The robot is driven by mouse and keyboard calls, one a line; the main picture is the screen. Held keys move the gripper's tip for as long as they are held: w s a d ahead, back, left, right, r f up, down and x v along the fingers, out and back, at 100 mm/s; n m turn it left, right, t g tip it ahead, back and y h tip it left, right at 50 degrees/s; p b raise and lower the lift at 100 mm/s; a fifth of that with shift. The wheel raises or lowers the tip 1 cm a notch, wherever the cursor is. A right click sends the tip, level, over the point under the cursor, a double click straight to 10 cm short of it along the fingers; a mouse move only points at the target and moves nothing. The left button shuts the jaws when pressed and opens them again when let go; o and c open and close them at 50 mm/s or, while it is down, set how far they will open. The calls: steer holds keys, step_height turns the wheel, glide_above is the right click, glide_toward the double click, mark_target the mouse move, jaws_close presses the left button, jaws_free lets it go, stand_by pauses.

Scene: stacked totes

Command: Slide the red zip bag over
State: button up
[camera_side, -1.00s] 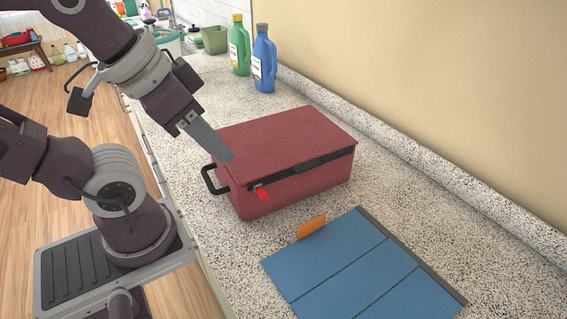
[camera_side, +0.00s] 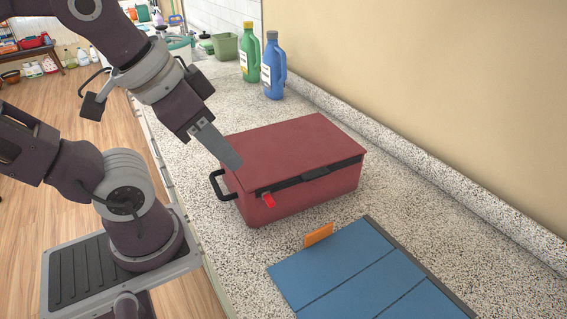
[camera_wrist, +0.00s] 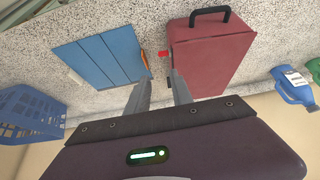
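The red zip bag (camera_side: 295,150) is box-shaped and sits flat on the speckled counter. It has a dark zip band, a black handle at its left end and a bright red pull tab (camera_side: 268,201) on its front. It also shows in the wrist view (camera_wrist: 212,55), right of the fingers. My gripper (camera_side: 236,164) appears in front of the bag's near left top edge in the side view; contact is unclear. In the wrist view my gripper (camera_wrist: 160,77) has its two fingers apart, with bare counter between them. A blue panelled mat (camera_side: 345,275) lies in front of the bag.
An orange tab (camera_side: 318,235) stands at the mat's edge nearest the bag. A green bottle (camera_side: 249,58) and a blue bottle (camera_side: 273,72) stand behind the bag by the wall. A blue basket (camera_wrist: 32,112) shows at left in the wrist view. Counter lies bare between bag and mat.

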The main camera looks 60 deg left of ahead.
mark_target(264, 149)
steer(key=shift+w, duration=0.1)
steer(key=c, duration=0.3)
steer(key=w+a+g, duration=0.1)
steer(key=w, duration=0.2)
steer(key=w+a+r+g, duration=0.1)
steer(key=w, duration=0.3)
steer(key=w+a+r, duration=0.1)
steer(key=w, duration=0.2)
steer(key=shift+w+a+r+g, duration=0.1)
steer(key=shift+w+r+g, duration=0.2)
steer(key=shift+g, duration=0.1)
jaws_close()
steer(key=w+a+f+g, duration=0.1)
steer(key=w+a+f, duration=0.2)
steer(key=w+f, duration=0.1)
steer(key=w+a+f+g, duration=0.2)
steer(key=w+a+f, duration=0.2)
steer(key=w, duration=0.2)
steer(key=w+a+f+g, duration=0.1)
steer(key=w+a+f, duration=0.2)
steer(key=w+f, duration=0.1)
steer(key=shift+w+a+f+g, duration=0.1)
steer(key=shift+w+a+g, duration=0.1)
steer(key=shift+w, duration=0.2)
steer(key=shift+w+a+f+g, duration=0.1)
steer(key=shift+w+a+g, duration=0.1)
steer(key=shift+w, duration=0.15)
steer(key=s, duration=1.2)
steer(key=shift+f, duration=0.85)
